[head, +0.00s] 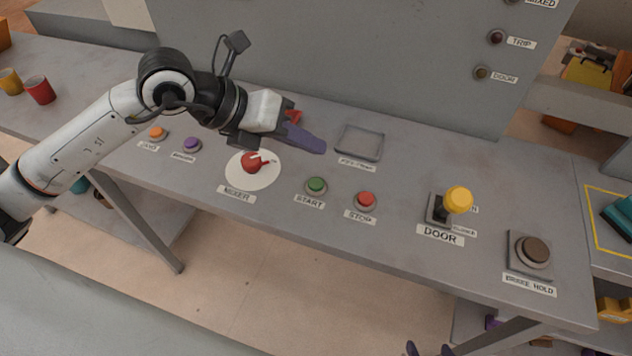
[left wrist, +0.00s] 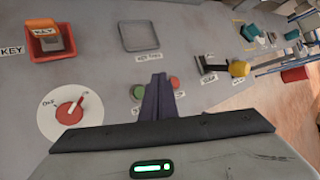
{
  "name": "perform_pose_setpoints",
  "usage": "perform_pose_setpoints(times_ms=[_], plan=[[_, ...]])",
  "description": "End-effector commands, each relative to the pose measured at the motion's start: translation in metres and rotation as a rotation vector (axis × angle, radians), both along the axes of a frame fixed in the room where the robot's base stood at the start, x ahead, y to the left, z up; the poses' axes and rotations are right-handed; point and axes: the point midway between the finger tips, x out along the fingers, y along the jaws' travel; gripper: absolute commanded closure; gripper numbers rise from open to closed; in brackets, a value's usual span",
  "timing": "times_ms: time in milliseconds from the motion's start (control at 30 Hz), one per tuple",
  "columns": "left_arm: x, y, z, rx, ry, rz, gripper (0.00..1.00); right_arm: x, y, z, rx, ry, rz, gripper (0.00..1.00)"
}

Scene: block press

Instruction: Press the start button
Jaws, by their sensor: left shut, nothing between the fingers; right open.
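The green start button (head: 316,186) sits on the grey panel above its START label, between the mixer dial and the red stop button (head: 366,200). My left gripper (head: 318,146) is shut and empty, above the panel and behind the start button in the head view. In the left wrist view, the shut fingers (left wrist: 158,85) partly cover the space between the start button (left wrist: 137,92) and the stop button (left wrist: 174,83). My right gripper (head: 431,349) shows only its two separated fingertips at the bottom edge of the head view.
The red mixer dial (head: 251,162) is left of the start button. A yellow-knobbed door lever (head: 458,200) and a brake hold button (head: 533,251) are to the right. An empty tray (head: 360,143) lies behind. A red key holder (left wrist: 50,45) shows in the left wrist view.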

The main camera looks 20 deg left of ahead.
Motion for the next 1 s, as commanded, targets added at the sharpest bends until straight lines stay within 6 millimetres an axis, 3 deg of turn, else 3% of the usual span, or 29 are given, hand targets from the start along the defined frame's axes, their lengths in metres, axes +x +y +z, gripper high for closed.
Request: perform_pose_setpoints(times_ms=[33, 400, 1000], plan=[[0.000, 0.000, -0.012, 0.001, 0.002, 0.000, 1.00, 0.003, 0.000, -0.007, 0.001, -0.007, 0.000, 0.50], [0.000, 0.000, -0.063, 0.001, 0.000, 0.000, 1.00, 0.006, 0.000, -0.043, 0.000, -0.012, 0.001, 0.50], [0.000, 0.000, -0.067, 0.000, -0.001, -0.001, 1.00, 0.002, 0.001, -0.047, -0.001, -0.003, 0.003, 0.50]])
